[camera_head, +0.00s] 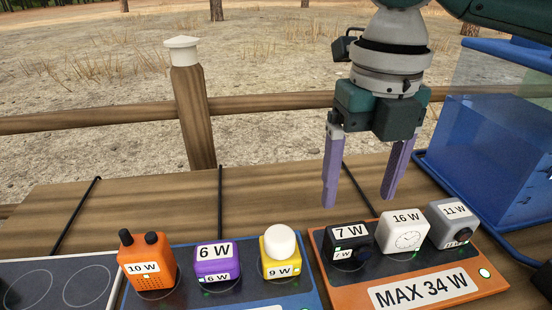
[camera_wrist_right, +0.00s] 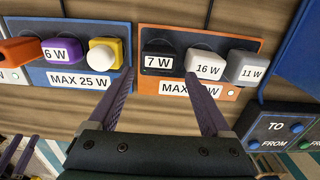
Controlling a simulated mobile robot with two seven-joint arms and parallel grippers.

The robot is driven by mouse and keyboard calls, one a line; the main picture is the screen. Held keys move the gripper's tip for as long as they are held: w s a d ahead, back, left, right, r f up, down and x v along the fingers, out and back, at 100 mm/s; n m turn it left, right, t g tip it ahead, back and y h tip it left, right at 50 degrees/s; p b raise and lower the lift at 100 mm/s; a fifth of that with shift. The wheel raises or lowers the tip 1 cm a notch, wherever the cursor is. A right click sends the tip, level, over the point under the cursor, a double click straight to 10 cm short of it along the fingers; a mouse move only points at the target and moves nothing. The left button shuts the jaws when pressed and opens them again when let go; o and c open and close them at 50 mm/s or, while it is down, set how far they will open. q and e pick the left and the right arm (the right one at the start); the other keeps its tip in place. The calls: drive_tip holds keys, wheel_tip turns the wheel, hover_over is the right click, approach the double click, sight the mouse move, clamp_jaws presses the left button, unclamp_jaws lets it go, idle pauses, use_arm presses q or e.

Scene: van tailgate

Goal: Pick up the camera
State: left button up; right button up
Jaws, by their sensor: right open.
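A black box marked 7 W (camera_head: 349,236), with a dark round lens-like part on its front, looks most like the camera. It sits at the left end of the orange pad marked MAX 34 W (camera_head: 495,288); in the right wrist view the black box (camera_wrist_right: 160,50) also shows. A grey box marked 11 W (camera_head: 452,222) at the pad's right end also has a round dark part, so I cannot be sure which is the camera. My right gripper (camera_head: 359,200) is open and empty, pointing down above the pad, with no visible contact.
A white clock marked 16 W (camera_head: 403,231) stands between the two boxes. A blue pad (camera_head: 195,301) to the left carries orange, purple and yellow devices. A blue clear-walled crate (camera_head: 490,150) stands at right. Black cords cross the wooden planks behind the pads.

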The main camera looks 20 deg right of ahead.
sight(351, 232)
drive_tip(key=f, duration=0.2)
drive_tip(key=f+b, duration=0.1)
drive_tip(key=f, duration=0.5)
drive_tip(key=shift+s+a+f, duration=0.15)
drive_tip(key=shift+s, duration=0.1)
drive_tip(key=shift+c, duration=0.4)
drive_tip(key=c, duration=1.1)
